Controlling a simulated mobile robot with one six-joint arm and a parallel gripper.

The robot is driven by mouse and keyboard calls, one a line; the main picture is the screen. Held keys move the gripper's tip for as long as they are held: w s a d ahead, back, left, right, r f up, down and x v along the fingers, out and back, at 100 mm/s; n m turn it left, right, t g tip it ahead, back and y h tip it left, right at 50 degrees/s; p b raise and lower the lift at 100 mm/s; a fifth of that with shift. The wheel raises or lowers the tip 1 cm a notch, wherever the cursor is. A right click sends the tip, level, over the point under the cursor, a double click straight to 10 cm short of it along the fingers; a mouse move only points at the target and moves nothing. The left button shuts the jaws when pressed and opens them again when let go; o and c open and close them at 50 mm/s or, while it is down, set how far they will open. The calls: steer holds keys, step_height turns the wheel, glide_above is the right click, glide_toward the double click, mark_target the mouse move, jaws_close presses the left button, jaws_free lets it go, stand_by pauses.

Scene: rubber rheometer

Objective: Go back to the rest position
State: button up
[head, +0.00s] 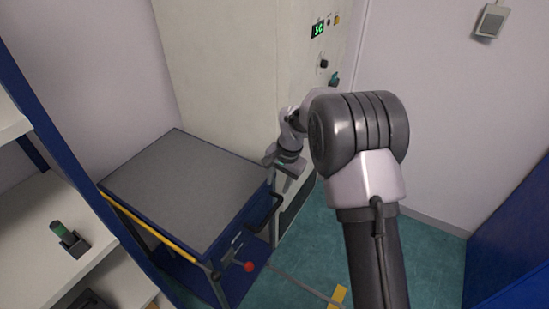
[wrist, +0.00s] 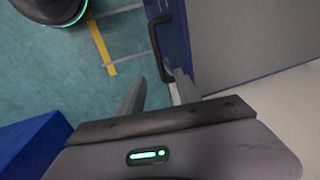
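My gripper (head: 284,172) hangs at the right edge of a blue cart with a grey top (head: 185,185), in front of the tall cream machine (head: 235,60). In the wrist view my gripper (wrist: 158,88) has its two grey fingers apart, with nothing seen between them. The cart's black handle (head: 265,213) is close by; in the wrist view the handle (wrist: 157,48) lies just beyond the fingers. I cannot tell whether a finger touches it.
A shelf (head: 35,205) at the left holds a dark holder with a green item (head: 68,238). The cart has a red knob (head: 249,266). A blue block (head: 515,250) stands at the lower right. Teal floor (head: 425,250) is open between. The machine has a lit green display (head: 318,30).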

steer(key=s+d+r+n+t, duration=0.1)
steer(key=s+r, duration=0.7)
steer(key=r, duration=0.2)
steer(key=s+d+r+t, duration=0.1)
steer(key=s+r, duration=0.6)
steer(key=r, duration=0.3)
steer(key=s+d+n+t+b, duration=0.1)
steer(key=s+t, duration=0.1)
steer(key=s, duration=1.6)
steer(key=shift+s+r+n, duration=0.2)
steer(key=shift+r+n, duration=0.2)
steer(key=shift+r, duration=0.05)
steer(key=shift+d, duration=0.1)
